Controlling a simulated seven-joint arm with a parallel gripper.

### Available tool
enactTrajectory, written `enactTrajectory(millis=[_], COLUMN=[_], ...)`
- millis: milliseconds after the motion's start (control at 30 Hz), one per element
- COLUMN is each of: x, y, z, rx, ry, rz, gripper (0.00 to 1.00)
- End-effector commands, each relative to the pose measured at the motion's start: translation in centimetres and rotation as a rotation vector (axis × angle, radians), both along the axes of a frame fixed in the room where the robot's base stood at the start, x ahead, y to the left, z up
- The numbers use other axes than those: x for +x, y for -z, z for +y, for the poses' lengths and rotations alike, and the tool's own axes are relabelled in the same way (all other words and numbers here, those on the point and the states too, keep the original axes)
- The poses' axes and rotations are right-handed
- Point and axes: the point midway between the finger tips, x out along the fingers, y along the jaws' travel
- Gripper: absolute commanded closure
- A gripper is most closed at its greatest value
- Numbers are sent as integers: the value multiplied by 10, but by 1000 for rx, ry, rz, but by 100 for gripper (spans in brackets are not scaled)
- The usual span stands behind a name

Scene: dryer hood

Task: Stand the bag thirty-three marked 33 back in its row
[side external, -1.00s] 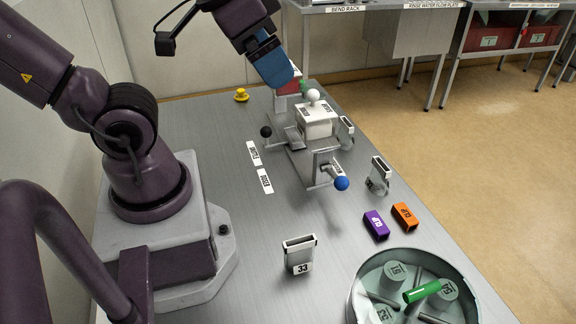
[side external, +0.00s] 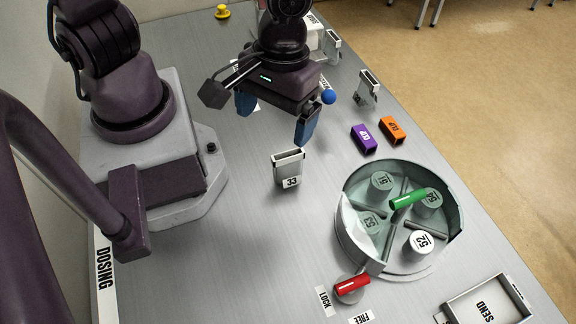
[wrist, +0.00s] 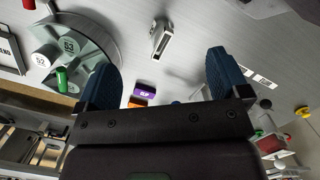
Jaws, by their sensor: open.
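The bag marked 33 (side external: 287,164) is a slim pale metal-looking piece with a dark opening on top and a 33 label low on its front. It stands upright alone on the grey bench in the side view. My gripper (side external: 276,115) is open, pointing down, behind and above the bag, with its blue fingers apart and nothing between them. In the wrist view, the bag (wrist: 161,40) lies ahead of my gripper (wrist: 163,66), apart from both fingers. Two similar upright pieces (side external: 367,88) (side external: 332,46) stand toward the right bench edge; their labels are not readable.
Purple (side external: 364,138) and orange (side external: 392,130) clip blocks lie right of the bag. A round tub (side external: 345,232) with numbered cups and a green handle (side external: 408,199) stands front right. A red-handled lock (side external: 352,284) and a send tray (side external: 484,303) are nearer. Bench around the bag is clear.

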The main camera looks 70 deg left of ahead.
Motion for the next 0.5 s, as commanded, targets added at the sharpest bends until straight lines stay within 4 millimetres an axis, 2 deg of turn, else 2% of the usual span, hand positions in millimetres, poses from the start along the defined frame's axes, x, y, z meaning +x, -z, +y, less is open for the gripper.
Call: enactTrajectory(millis=[33, 100, 233, 333, 500], x=[1, 6, 21, 26, 28], y=[12, 22, 27, 26, 29], z=[2, 6, 16, 14, 14], rx=[55, 103, 125, 111, 110], ry=[-132, -341, -688, -850, -953], rz=[2, -19, -68, -87, -94], gripper=[6, 6, 6, 6, 6])
